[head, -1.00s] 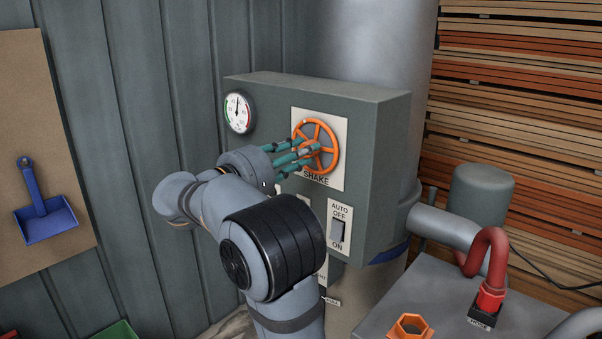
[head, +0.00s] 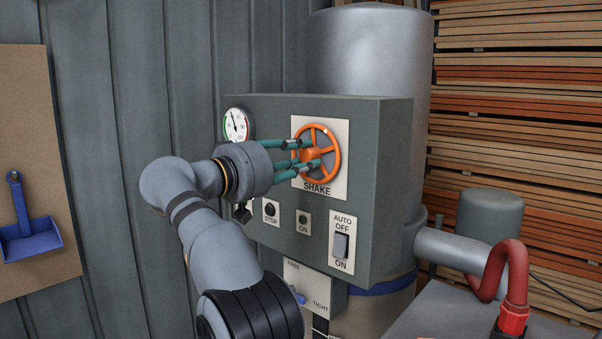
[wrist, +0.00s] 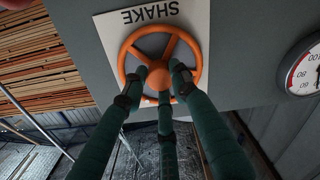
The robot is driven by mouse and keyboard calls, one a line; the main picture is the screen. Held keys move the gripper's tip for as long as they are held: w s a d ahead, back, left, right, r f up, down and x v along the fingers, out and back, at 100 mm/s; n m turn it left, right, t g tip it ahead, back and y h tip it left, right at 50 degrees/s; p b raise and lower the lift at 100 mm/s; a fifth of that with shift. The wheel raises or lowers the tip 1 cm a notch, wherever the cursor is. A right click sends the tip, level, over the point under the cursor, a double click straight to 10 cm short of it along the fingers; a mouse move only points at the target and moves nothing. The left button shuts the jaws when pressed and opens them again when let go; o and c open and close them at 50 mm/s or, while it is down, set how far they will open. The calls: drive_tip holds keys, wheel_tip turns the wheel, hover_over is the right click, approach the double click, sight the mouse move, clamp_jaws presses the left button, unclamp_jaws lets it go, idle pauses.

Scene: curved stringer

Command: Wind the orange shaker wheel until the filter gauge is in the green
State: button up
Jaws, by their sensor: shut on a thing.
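The orange shaker wheel (head: 333,157) is mounted on a white plate marked SHAKE on the grey control box. In the wrist view the wheel (wrist: 125,60) appears upside down, with its hub (wrist: 158,78) between my fingers. My gripper (head: 312,153) has its green fingers shut on the wheel around the hub; it also shows in the wrist view (wrist: 158,88). The fingers cover part of the wheel's spokes and lower rim. The round filter gauge (head: 237,125) is left of the wheel, with its needle pointing up and slightly left. Its green band appears on the left.
Below the wheel are a STOP button (head: 270,209), an ON button (head: 303,221) and an AUTO/OFF/ON switch (head: 341,246). A red hose (head: 497,268) and grey pipe (head: 450,245) are at right.

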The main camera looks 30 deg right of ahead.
drive_tip(key=m+b, duration=0.1)
drive_tip(key=m, duration=0.1)
drive_tip(key=m+b, duration=0.1)
drive_tip(key=m, duration=0.1)
drive_tip(key=shift+f+m+b, duration=0.2)
drive_tip(key=shift+m+b, duration=0.1)
drive_tip(key=shift+b, duration=0.05)
drive_tip(key=m+b, duration=0.2)
drive_tip(key=m, duration=0.3)
drive_tip(key=shift+r, duration=0.1)
drive_tip(key=m+b, duration=0.1)
drive_tip(key=m, duration=0.4)
drive_tip(key=shift+m, duration=0.4)
drive_tip(key=shift+r+m, duration=0.1)
drive_tip(key=shift+m, duration=2.5)
drive_tip(key=o, duration=1.2)
drive_tip(key=shift+c, duration=0.2)
